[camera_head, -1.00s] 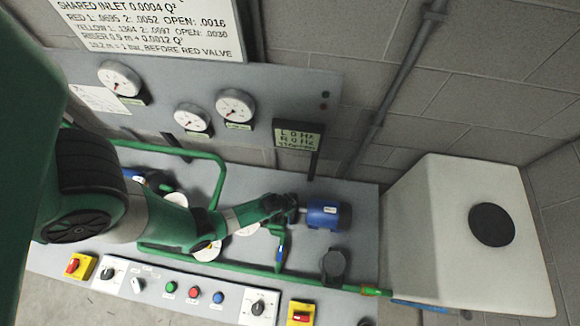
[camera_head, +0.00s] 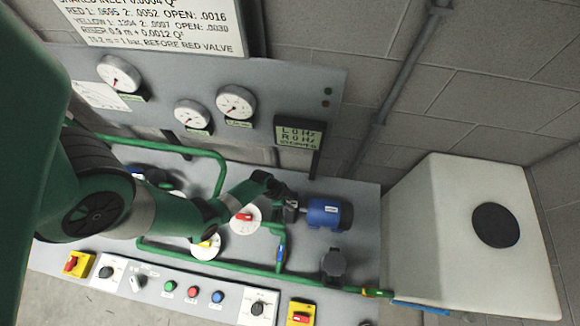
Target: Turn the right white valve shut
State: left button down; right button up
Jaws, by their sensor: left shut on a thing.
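My left arm comes in from the left across the pipe panel, and my left gripper (camera_head: 283,191) is at the left end of the blue right pump motor (camera_head: 325,212). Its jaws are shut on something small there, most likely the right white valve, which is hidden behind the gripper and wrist. The valve's handle angle cannot be seen. Below and left of the wrist, a red handle (camera_head: 243,217) on a white dial and a yellow handle (camera_head: 206,242) on another dial show. My right gripper is not in view.
Green pipes (camera_head: 205,264) run around the dials. Three gauges (camera_head: 236,103) and a pump display (camera_head: 299,133) reading 0 Hz stand behind. Buttons and switches (camera_head: 192,292) line the front. A white tank (camera_head: 450,235) stands at the right.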

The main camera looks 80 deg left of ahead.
pick_arm(q)
jog(key=shift+m, duration=0.6)
jog(key=shift+h, duration=0.3)
jog(key=c, duration=0.6)
grip_release()
